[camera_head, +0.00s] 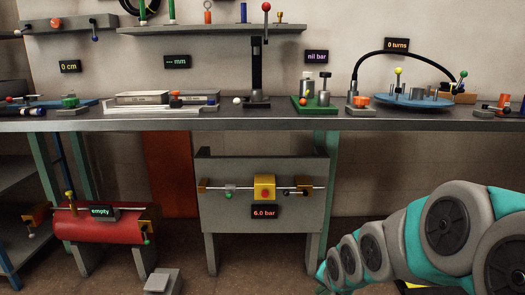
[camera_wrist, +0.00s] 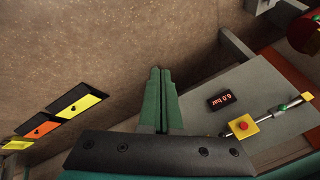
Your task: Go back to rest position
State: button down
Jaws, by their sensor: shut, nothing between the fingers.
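My gripper (camera_wrist: 160,72) shows in the wrist view with its two green fingers side by side and closed, nothing between them. The fingers stand in front of brown floor, to the left of a grey panel (camera_wrist: 262,85) with a "6.0 bar" display (camera_wrist: 221,100) and a yellow block with a red button (camera_wrist: 242,126); they look apart from it. In the head view my teal and grey arm fills the lower right, and the gripper itself cannot be made out there. The same panel (camera_head: 225,215) stands under the bench in the head view.
A long grey bench (camera_head: 290,121) crosses the head view, carrying a blue round plate (camera_head: 405,100), a green base (camera_head: 315,105) and a black lever stand (camera_head: 257,75). A red tank (camera_head: 100,235) stands lower left. Floor plates in yellow, orange and black (camera_wrist: 75,98) lie left in the wrist view.

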jog(key=s+r+n+g+p, duration=0.1)
jog(key=s+r+n+g, duration=0.2)
jog(key=s, duration=1.2)
jog(key=s+r+n+g+h+p, duration=0.1)
jog(key=s+r+n+g+p, duration=0.1)
jog(key=s, duration=1.2)
notch_tip(320, 180, up, 2)
jog(key=n+g, duration=0.1)
jog(key=g, duration=0.1)
jog(key=shift+s+d+r+n+g, duration=0.25)
jog(key=shift+s+n+g, duration=0.05)
jog(key=shift+s+n, duration=0.1)
jog(key=shift+w, duration=0.1)
dwell(1.3)
